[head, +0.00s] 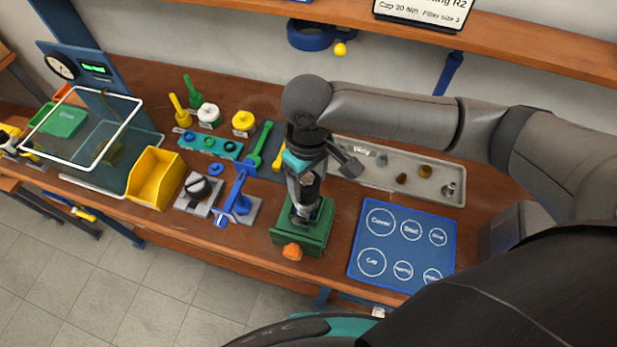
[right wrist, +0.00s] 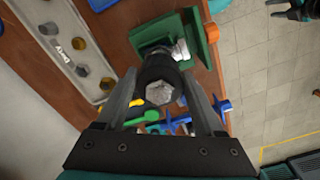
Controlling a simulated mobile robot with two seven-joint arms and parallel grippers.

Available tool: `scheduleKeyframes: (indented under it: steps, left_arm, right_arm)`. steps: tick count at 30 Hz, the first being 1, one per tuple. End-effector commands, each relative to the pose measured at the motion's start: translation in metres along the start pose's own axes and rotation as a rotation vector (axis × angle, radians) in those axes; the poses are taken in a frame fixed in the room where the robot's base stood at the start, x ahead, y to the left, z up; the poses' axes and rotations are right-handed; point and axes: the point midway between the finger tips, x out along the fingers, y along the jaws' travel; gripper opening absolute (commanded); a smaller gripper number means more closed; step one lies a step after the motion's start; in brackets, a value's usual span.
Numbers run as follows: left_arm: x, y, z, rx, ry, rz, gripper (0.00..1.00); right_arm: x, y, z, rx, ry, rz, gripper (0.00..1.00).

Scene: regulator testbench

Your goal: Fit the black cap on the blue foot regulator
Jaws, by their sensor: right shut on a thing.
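My right gripper (head: 304,203) points down over the green vise (head: 318,230) in the head view. In the right wrist view the right gripper (right wrist: 160,80) is shut on the black cap (right wrist: 157,72), a dark round piece with a silver hexagonal face. The vise shows behind it (right wrist: 205,40), with a pale metallic part (right wrist: 181,50) at its jaws. The gripper and cap hide most of what the vise holds, so I cannot tell whether the cap touches it. I cannot make out the blue foot of the regulator.
A blue marked mat (head: 393,283) lies right of the vise. A grey tray (head: 440,197) with small parts lies behind. Left are a blue stand (head: 240,204), a black-knobbed fixture (head: 197,188), a yellow bin (head: 156,178) and a wire-rimmed basin (head: 137,133). An orange handle (head: 292,252) projects from the vise's front.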

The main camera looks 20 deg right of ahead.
Motion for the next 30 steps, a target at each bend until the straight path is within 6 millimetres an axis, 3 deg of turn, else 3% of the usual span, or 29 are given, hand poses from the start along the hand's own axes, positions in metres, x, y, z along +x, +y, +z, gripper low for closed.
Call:
scheduleKeyframes:
  steps: [30]
  left_arm:
    - [-0.004, 0.0, 0.0, 0.0, 0.0, 0.001, 0.5]
  right_arm:
    - [0.01, 0.0, 0.0, -0.002, 0.0, 0.0, 0.12]
